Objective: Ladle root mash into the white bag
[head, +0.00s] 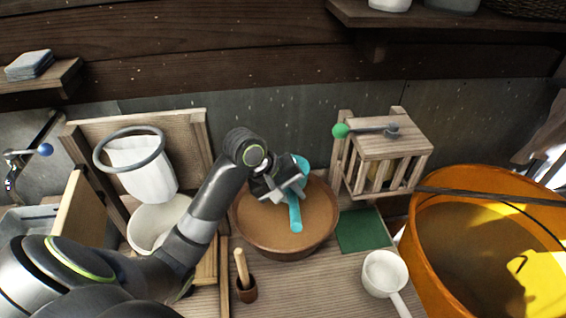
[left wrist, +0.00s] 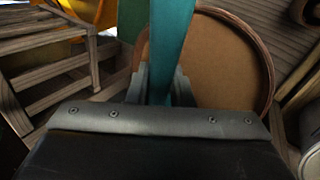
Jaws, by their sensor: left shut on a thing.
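My left gripper (head: 284,190) is shut on the handle of a turquoise ladle (head: 296,218) above the brown bowl. The ladle handle also runs up between the fingers in the left wrist view (left wrist: 170,45). The ladle's far end shows partly behind the gripper; whether it holds mash is hidden. The wide bowl (head: 240,232) holds smooth brown mash (head: 318,208). The white bag (head: 150,183) hangs open from a grey ring (head: 101,160) on a wooden frame at the left, above a white pot (head: 147,226). My right gripper is not in view.
A wooden slatted crate (head: 385,146) with a green-knobbed lever stands right of the bowl. A green mat (head: 361,230), a white ladle-like pan (head: 384,270) and a big orange tub (head: 416,215) lie further right. A small cup with a wooden stick (head: 247,290) stands in front.

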